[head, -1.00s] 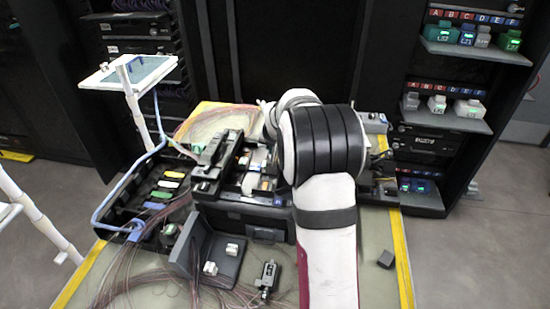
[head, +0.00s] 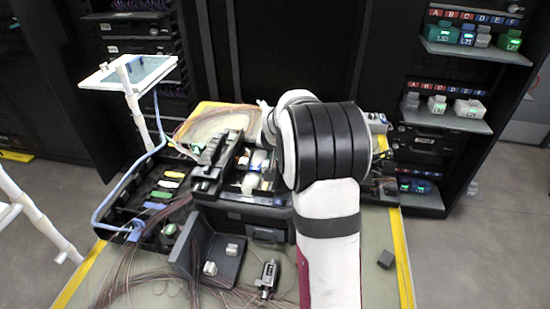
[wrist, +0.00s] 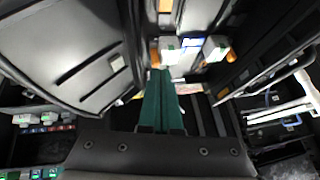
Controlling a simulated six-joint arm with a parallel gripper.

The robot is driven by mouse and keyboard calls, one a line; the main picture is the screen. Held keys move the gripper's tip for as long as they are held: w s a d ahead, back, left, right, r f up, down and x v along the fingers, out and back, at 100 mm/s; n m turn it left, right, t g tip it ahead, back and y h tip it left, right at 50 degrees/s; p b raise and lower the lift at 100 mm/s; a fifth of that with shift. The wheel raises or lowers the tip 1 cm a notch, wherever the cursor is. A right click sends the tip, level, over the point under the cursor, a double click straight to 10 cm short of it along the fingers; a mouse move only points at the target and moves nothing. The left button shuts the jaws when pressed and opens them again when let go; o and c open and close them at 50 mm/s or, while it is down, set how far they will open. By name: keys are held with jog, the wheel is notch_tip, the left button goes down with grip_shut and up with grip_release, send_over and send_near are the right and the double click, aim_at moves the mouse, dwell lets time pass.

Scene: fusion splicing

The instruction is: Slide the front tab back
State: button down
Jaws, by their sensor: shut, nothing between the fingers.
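The splicer (head: 245,215) stands open on the table in the head view, with small pale parts (head: 250,183) in its bay. In the wrist view its bay holds two white blocks, one left (wrist: 170,50) and one right (wrist: 216,47), beside a small lit blue-white screen (wrist: 190,42). I cannot tell for certain which part is the front tab. My gripper (wrist: 160,72) shows as green fingers, shut and empty, with the tips close to the left block. Contact cannot be made out. In the head view my arm hides the gripper and the right of the bay.
A black sorting tray (head: 160,195) lies left of the splicer. A dark angled stand (head: 215,250) and a small grey device (head: 267,278) are in front, with loose fibres around. Shelves (head: 445,120) stand behind right.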

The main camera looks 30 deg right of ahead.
jog(key=shift+r, duration=0.1)
jog(key=r, duration=0.5)
jog(key=shift+w+d+r, duration=0.15)
jog(key=shift+w+r, duration=0.05)
jog(key=shift+r, duration=0.2)
dwell(0.9)
jog(key=shift+s+a, duration=0.1)
jog(key=shift+a, duration=0.1)
jog(key=s+a+r+n+g+y, duration=0.2)
jog(key=s+a+g+y, duration=0.1)
jog(key=s+a, duration=1.5)
jog(key=s+a+f+n+g+y, duration=0.1)
jog(key=s+a+f, duration=0.1)
jog(key=s+a, duration=0.3)
jog(key=s+a+f+n+g+y, duration=0.1)
jog(key=s+a, duration=0.4)
jog(key=s, duration=0.7)
jog(key=shift+s+a+f+g, duration=0.15)
jog(key=shift+s+f+g, duration=0.2)
jog(key=shift+f+g, duration=0.3)
